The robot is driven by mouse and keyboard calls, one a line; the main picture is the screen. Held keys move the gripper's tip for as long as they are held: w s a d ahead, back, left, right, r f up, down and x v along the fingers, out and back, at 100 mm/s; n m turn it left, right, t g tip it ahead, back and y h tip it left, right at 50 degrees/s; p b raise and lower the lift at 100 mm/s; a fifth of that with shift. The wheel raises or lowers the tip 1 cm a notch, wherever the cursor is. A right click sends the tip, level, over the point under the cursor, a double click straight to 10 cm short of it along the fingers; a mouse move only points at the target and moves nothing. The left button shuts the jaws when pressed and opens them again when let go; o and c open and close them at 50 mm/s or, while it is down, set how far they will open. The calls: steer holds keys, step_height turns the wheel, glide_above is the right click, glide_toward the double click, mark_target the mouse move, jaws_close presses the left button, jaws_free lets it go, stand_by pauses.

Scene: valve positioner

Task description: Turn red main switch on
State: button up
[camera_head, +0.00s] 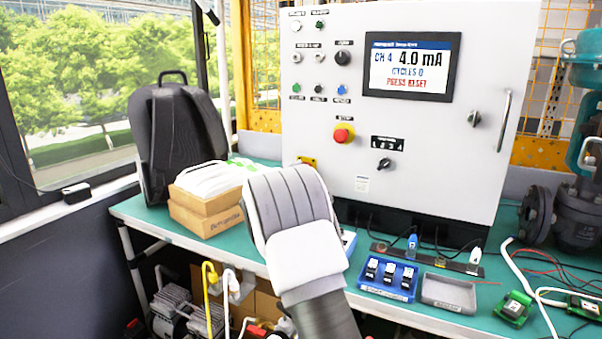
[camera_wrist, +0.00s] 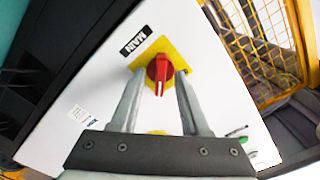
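The red main switch (camera_wrist: 160,72) is a red knob on a yellow plate (camera_wrist: 178,52), beside a black label reading MAIN (camera_wrist: 136,40). In the head view only a bit of yellow plate (camera_head: 307,161) shows at the lower left of the cabinet front, above my arm; the red knob is hidden there. My gripper (camera_wrist: 159,73) is open in the wrist view, with one finger on each side of the knob. Small gaps seem to show between fingers and knob; I cannot tell whether either touches. In the head view my arm hides the gripper.
The white cabinet (camera_head: 420,150) carries a screen (camera_head: 411,66) reading 4.0 mA and "PRESS RESET", a red emergency button (camera_head: 343,133) and a black selector (camera_head: 384,163). A backpack (camera_head: 180,130), cardboard boxes (camera_head: 205,215) and a blue tray (camera_head: 388,278) stand on the green bench.

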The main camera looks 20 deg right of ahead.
steer(key=p+v, duration=0.3)
steer(key=v, duration=1.4)
steer(key=shift+s, duration=0.2)
steer(key=shift+a+r, duration=0.15)
